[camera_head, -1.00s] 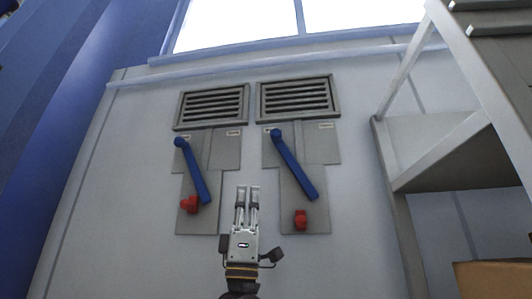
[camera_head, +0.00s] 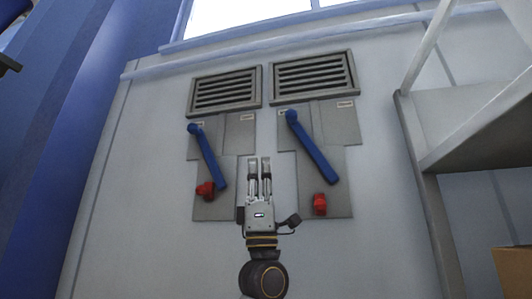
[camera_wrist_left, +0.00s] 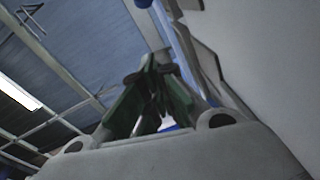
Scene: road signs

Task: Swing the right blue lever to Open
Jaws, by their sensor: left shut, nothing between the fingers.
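The right blue lever (camera_head: 312,148) is on the right grey wall panel (camera_head: 343,122). It hangs from a pivot at its upper left and slants down to the right. My right gripper is not in view.
A left blue lever (camera_head: 207,157) with a red block (camera_head: 205,190) is on the left panel (camera_head: 240,130). Vents (camera_head: 314,75) sit above the panels. A grey shelf frame (camera_head: 415,150) stands at the right, with a cardboard box (camera_head: 513,270) low down.

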